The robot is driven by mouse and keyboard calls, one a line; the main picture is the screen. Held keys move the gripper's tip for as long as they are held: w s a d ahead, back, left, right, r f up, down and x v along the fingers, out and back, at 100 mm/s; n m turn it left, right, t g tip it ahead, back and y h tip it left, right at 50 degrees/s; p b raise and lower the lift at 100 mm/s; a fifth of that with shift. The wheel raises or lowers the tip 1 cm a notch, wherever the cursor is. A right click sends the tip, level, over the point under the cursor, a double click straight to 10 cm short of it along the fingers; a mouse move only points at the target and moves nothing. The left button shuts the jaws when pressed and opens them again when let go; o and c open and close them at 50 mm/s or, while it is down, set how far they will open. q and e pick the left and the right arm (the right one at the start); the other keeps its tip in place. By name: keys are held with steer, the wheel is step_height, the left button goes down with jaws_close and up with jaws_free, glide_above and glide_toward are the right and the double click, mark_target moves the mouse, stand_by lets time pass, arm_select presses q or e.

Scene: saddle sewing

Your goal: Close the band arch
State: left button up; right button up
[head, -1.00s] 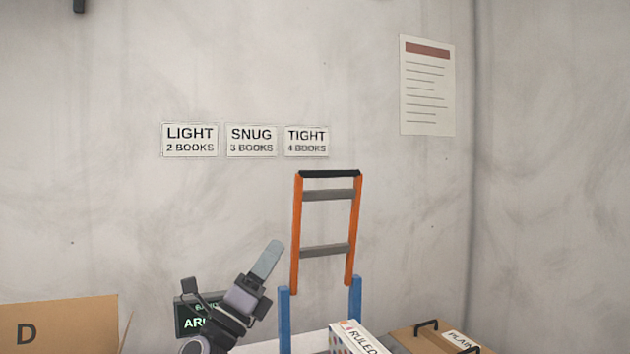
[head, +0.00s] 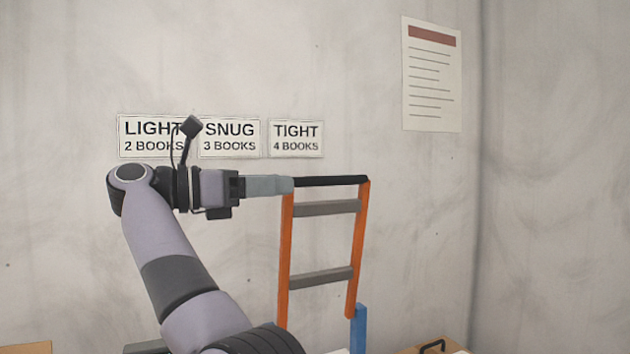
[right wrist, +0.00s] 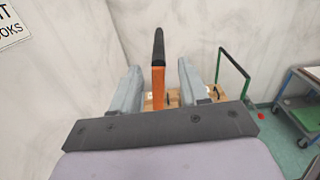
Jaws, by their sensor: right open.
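The band arch (head: 324,274) is an upright frame with two orange posts, grey crossbars and a black top bar (head: 332,181). It stands raised above a blue post (head: 358,328). My right gripper (head: 290,184) is level with the black bar, its fingertips at the bar's left end. In the right wrist view the open fingers (right wrist: 160,76) lie on either side of the black bar (right wrist: 158,48) and an orange post (right wrist: 157,88), seen end-on. I cannot tell whether they touch it. My left gripper is out of view.
Signs reading LIGHT, SNUG and TIGHT (head: 296,139) and a printed sheet (head: 432,73) are on the wall behind. A cardboard box with a black handle (head: 432,346) is at the bottom right.

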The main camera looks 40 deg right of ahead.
mark_target(312, 182)
steer(key=shift+x, duration=3.6)
steer(key=shift+w, duration=0.1)
jaws_close()
